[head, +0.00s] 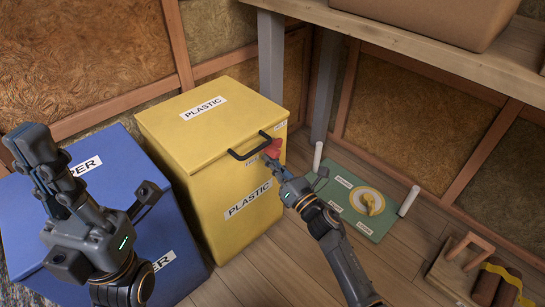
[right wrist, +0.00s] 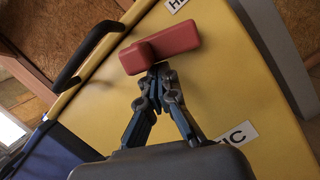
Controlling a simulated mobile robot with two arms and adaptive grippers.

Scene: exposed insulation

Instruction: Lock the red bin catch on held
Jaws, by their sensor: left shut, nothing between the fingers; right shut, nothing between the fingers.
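The red catch (head: 274,147) is on the front of the yellow bin (head: 205,172), near the right end of the black handle (head: 250,148). A small white label (head: 280,126) sits above the catch and another (head: 252,164) lies to its lower left; their words are too small to read surely here. In the right wrist view the catch (right wrist: 172,45) is a red bar with a raised block. My right gripper (right wrist: 158,72) is shut, its tips at the bar's lower edge, touching or nearly so. My left gripper (head: 32,140) is shut and empty above the blue bin.
The blue bin (head: 110,150) stands left of the yellow one. A green board (head: 345,185) with a yellow dial (head: 366,200) lies on the floor at right. A wooden bench (head: 400,35) spans the upper right.

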